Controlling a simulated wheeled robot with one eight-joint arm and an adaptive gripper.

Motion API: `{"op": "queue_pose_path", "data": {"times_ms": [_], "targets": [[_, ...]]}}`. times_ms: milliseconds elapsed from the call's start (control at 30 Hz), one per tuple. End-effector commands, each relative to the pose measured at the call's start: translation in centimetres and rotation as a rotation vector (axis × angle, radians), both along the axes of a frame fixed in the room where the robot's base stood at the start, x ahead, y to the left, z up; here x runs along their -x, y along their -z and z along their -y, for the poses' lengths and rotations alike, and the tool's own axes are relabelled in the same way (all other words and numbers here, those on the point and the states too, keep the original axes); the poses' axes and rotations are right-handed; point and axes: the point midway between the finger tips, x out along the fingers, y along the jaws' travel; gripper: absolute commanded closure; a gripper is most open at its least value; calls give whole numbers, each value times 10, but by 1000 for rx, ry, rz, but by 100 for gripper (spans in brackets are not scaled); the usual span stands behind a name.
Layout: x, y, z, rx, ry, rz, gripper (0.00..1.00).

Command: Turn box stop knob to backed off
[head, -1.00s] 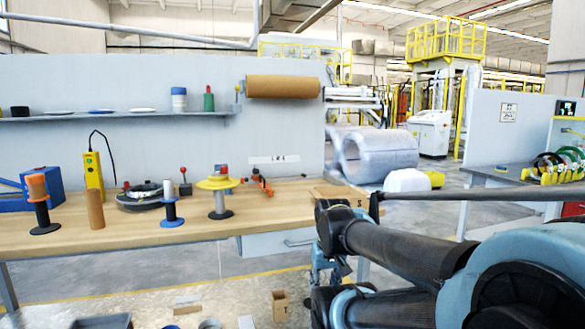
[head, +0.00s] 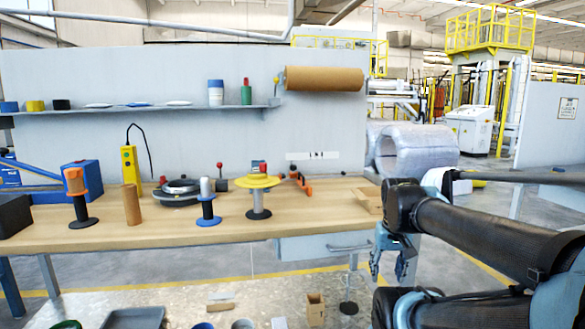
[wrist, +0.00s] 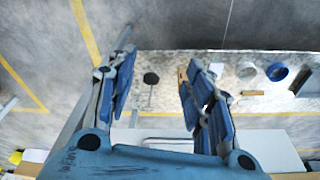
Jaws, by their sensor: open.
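My gripper (head: 390,264) hangs at the right front of the workbench, pointing down. In the wrist view its two blue fingers (wrist: 158,85) are wide apart with nothing between them. I cannot tell for sure which part is the box stop knob. Small red knobs on the bench include one (head: 220,167) behind the spools and one on the orange clamp (head: 302,181) toward the back right. My gripper is apart from both. No knob shows between the fingers in the wrist view.
A brown roll (head: 323,78) hangs above. Bins and small boxes lie low in front.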

Motion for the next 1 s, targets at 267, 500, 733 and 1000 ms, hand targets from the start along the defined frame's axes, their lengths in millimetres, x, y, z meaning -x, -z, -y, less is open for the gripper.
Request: {"op": "queue_pose_path", "data": {"times_ms": [267,500,733,1000], "targets": [[-82,-90,-10,15,66,9,53],[-158,-154,-28,28,125,20,53],[-234,-204,-54,38,181,36,53],[-324,-247,-95,46,246,59,53]]}}
